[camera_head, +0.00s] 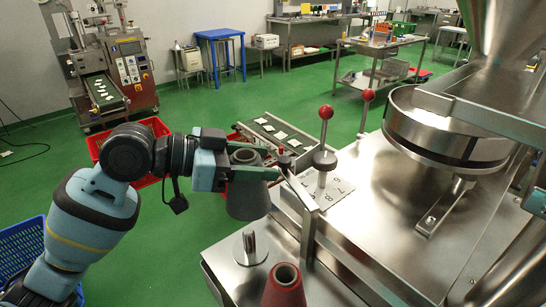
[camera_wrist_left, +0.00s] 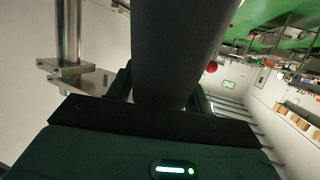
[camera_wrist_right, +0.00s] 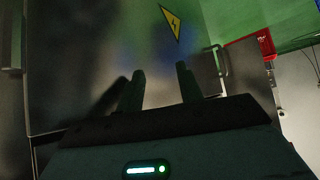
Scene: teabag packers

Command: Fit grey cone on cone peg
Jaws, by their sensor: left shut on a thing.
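My left gripper (camera_head: 252,173) is shut on the grey cone (camera_head: 247,199), narrow end up. It holds the cone in the air above and slightly behind the cone peg. The cone also fills the upper middle of the left wrist view (camera_wrist_left: 178,50), between the fingers. The cone peg (camera_head: 250,246) is a short steel post on a round base, standing bare on the steel table. A red cone (camera_head: 285,288) stands to the right of the peg at the bottom edge of the head view. My right gripper (camera_wrist_right: 160,85) shows only in its wrist view, with its fingers apart and nothing between them.
A steel machine with red-knobbed levers (camera_head: 325,135) and a round drum (camera_head: 447,125) stands right of the peg. A conveyor with white packets (camera_head: 270,130) and a red crate (camera_head: 150,130) lie behind my left arm. A blue crate (camera_head: 20,250) is at the left edge.

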